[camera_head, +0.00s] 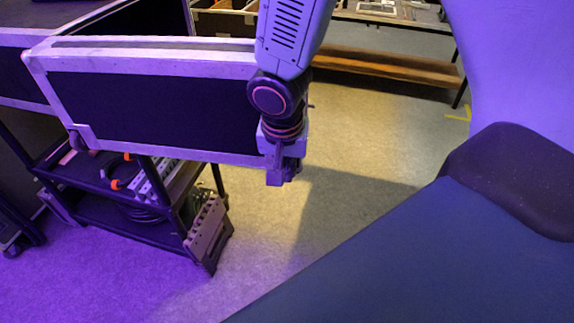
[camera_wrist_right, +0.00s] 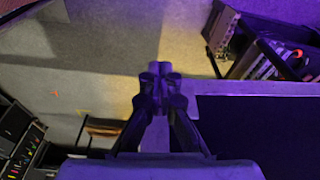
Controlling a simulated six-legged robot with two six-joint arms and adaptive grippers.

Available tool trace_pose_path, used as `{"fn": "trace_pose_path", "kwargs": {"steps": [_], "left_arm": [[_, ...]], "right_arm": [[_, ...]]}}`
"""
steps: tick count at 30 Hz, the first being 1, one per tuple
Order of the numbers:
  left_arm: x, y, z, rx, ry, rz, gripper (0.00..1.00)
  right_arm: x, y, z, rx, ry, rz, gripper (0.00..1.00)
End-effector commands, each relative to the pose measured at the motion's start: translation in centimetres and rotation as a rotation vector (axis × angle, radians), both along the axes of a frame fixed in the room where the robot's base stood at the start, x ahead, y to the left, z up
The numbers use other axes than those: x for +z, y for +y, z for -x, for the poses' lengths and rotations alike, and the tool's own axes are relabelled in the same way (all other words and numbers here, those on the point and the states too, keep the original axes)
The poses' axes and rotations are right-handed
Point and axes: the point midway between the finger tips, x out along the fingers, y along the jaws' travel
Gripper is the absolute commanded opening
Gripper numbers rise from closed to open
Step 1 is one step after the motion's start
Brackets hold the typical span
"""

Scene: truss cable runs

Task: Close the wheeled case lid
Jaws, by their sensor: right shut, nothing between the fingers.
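The wheeled case's lid looks like the black panel with pale metal edging (camera_head: 150,112) at the left of the head view. It stands out at an angle, and a dark cased part (camera_head: 15,75) shows to its left. Which part is hinged I cannot tell. My right gripper (camera_head: 283,178) is at the panel's lower right corner, fingers pointing down, shut and empty. In the right wrist view, my gripper (camera_wrist_right: 160,75) is shut just left of the panel (camera_wrist_right: 265,130). Whether it touches the edge is unclear. The forearm hides the panel's upper right corner. My left gripper is out of view.
A dark shelf cart (camera_head: 105,205) with cables and orange-tipped parts stands below the panel. A table with a wooden lower shelf (camera_head: 390,68) is at the back. The grey floor (camera_head: 350,145) right of the gripper is clear.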

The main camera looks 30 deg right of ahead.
Motion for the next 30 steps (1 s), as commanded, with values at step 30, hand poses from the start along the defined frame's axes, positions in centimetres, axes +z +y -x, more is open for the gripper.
{"fn": "trace_pose_path", "kwargs": {"steps": [30], "left_arm": [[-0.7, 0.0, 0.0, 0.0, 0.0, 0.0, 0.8]], "right_arm": [[-1.8, -2.3, -2.7, 0.008, -0.001, 0.0, 0.0]]}}
